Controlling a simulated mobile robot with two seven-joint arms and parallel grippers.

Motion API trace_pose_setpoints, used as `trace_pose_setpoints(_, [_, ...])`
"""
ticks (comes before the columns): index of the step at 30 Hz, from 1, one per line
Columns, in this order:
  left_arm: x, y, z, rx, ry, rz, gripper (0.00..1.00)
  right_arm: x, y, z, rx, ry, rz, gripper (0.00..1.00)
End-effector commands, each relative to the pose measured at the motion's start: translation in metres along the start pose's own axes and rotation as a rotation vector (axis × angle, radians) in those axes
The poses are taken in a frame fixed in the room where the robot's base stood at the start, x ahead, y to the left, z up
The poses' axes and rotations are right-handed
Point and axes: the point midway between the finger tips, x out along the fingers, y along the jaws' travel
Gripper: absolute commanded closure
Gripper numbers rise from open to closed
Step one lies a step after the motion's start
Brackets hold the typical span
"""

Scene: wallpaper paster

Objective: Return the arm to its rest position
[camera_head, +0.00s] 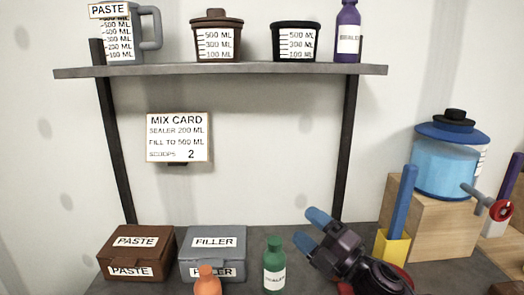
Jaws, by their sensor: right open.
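My right gripper (312,229) shows at the lower middle right, with blue-tipped fingers held apart and nothing between them. It is over the counter (452,278), pointing up and to the left. A green bottle (274,266) stands just left of it, apart from the fingers in the picture. My left gripper is out of the view.
A brown paste box (137,255), grey filler box (213,256) and orange bottle (208,280) stand on the left. A blue tool in a yellow holder (392,246) and a water dispenser (446,165) are on the right. A shelf (220,70) holds several containers above a mix card (179,137).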

Motion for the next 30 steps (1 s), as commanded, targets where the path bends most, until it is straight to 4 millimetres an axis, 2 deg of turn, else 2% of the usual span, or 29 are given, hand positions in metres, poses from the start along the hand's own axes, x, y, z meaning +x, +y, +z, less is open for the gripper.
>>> trace_pose_setpoints(1, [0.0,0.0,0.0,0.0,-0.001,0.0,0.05,-0.015,-0.012,0.009,0.132,-0.095,0.0,0.33])
trace_pose_setpoints(6, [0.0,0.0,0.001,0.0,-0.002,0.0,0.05,-0.072,-0.058,0.035,0.533,-0.394,-0.009,0.33])
trace_pose_setpoints(9, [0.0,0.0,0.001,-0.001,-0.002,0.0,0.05,-0.111,-0.088,0.041,0.733,-0.55,-0.015,0.33])
trace_pose_setpoints(13, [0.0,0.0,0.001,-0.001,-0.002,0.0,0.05,-0.166,-0.126,0.038,0.947,-0.732,-0.022,0.33])
trace_pose_setpoints(18, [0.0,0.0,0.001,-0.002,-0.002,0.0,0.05,-0.239,-0.167,0.02,1.15,-0.929,-0.017,0.33])
trace_pose_setpoints(24, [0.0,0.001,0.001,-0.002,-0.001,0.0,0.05,-0.324,-0.2,-0.013,1.269,-1.124,0.006,0.33])
trace_pose_setpoints(27, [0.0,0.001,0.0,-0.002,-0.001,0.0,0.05,-0.361,-0.213,-0.033,1.297,-1.211,0.004,0.33])
trace_pose_setpoints(30, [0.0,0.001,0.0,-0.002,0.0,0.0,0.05,-0.388,-0.223,-0.051,1.317,-1.273,-0.008,0.33])
